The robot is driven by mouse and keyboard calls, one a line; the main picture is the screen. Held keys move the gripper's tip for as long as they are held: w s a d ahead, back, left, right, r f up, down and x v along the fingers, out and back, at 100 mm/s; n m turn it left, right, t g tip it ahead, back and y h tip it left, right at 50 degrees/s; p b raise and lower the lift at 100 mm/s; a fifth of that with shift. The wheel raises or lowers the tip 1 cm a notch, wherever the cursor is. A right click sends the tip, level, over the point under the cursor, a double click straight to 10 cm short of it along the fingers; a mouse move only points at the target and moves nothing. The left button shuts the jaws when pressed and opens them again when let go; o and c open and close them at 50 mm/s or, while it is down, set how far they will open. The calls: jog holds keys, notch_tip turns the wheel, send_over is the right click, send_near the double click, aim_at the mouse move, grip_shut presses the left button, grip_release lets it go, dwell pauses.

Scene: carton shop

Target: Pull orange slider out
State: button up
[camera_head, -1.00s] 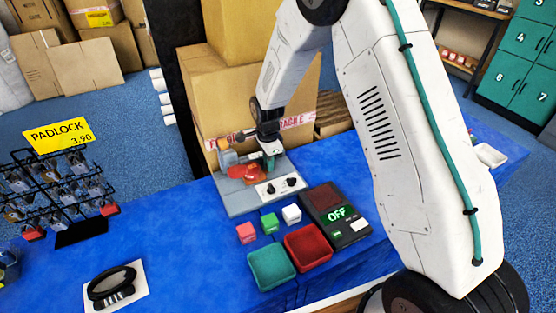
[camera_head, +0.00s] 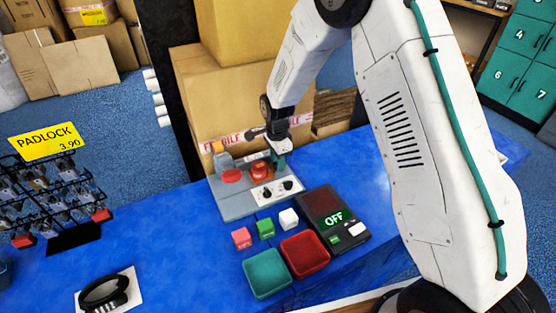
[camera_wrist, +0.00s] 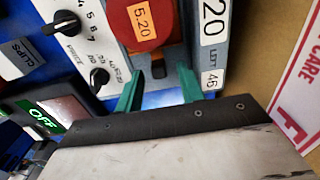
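A grey device (camera_head: 236,205) stands on the blue counter, with a white dial panel (camera_head: 277,191) at its front. A small orange piece (camera_head: 217,147) shows at its back left; I cannot tell for sure whether this is the slider. A red part (camera_head: 232,176) lies at left on the device and a red-orange round part (camera_head: 261,170) at right. In the wrist view a red part with an orange 5.20 label (camera_wrist: 143,25) is just beyond the fingers. My gripper (camera_wrist: 160,88) is open, its teal fingers apart with nothing held. In the head view my gripper (camera_head: 276,155) is over the device's back right.
Cardboard boxes (camera_head: 215,100) rise behind the device. A padlock rack (camera_head: 55,195) stands at left.

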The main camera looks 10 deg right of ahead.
notch_tip(320, 180, up, 8)
jog(key=shift+f, duration=0.1)
dwell(0.6)
jog(key=shift+s+d+n, duration=0.1)
jog(key=shift+s+n, duration=0.15)
jog(key=shift+n, duration=0.45)
jog(key=s+d+r+n, duration=0.4)
jog(key=s+r, duration=0.4)
jog(key=s, duration=0.4)
jog(key=s+d+r+n+t, duration=0.1)
jog(key=s+d+r+n, duration=0.2)
jog(key=s, duration=1)
jog(key=s+d+r+n, duration=0.4)
jog(key=s+r+n, duration=0.2)
jog(key=s+r, duration=0.6)
jog(key=shift+s+d+r+n, duration=0.3)
jog(key=shift+s+r+n, duration=0.1)
jog(key=shift+s, duration=0.2)
